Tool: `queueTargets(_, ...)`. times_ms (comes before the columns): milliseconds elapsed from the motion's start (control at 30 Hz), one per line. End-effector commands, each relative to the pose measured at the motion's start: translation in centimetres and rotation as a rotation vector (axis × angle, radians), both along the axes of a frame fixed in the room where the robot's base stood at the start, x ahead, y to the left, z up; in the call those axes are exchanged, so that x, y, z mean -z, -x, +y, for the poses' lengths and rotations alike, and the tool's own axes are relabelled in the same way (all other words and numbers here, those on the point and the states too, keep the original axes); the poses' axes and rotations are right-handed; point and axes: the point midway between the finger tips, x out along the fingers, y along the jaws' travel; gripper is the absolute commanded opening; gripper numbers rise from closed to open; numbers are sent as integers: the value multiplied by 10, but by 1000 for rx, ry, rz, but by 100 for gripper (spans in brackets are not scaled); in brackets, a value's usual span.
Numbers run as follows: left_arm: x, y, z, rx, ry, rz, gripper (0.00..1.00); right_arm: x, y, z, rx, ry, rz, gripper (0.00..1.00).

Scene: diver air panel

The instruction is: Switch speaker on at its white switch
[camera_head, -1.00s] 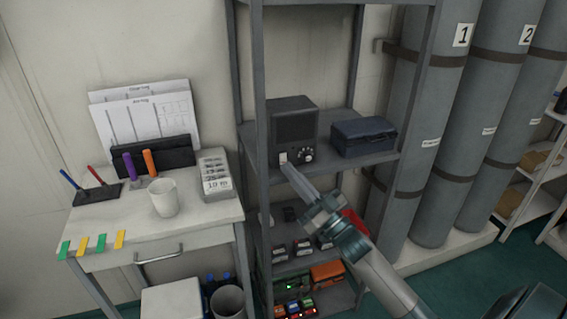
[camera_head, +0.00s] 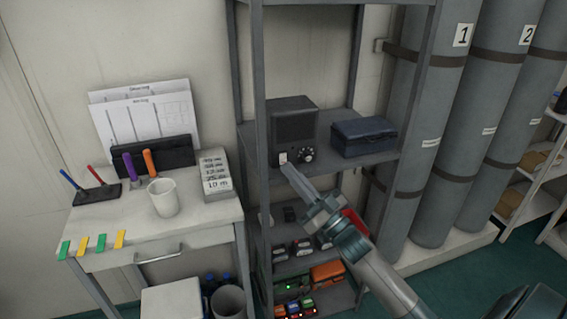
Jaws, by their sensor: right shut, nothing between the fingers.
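The speaker (camera_head: 294,126) is a dark grey box with a grille, standing on a shelf of the grey rack. Its white switch (camera_head: 283,157) sits low on the left of its front, left of a round dark knob (camera_head: 307,154). My right gripper (camera_head: 287,168) is shut and empty. Its fingertips are just below the white switch in the picture; I cannot tell if they touch it. The switch's position is too small to read. My left gripper is not in view.
A dark blue case (camera_head: 363,138) stands on the same shelf, right of the speaker. Rack posts (camera_head: 260,160) frame the shelf. A desk (camera_head: 130,222) with a white mug (camera_head: 163,197) is at the left. Grey cylinders (camera_head: 462,120) stand at the right.

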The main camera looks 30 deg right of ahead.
Motion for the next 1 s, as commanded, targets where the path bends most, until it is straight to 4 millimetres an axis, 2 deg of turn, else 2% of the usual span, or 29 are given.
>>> queueTargets(400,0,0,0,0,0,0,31,1,-8,-2,0,1,0,0)
queueTargets(1000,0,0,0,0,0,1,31,1,-10,-2,0,0,0,0)
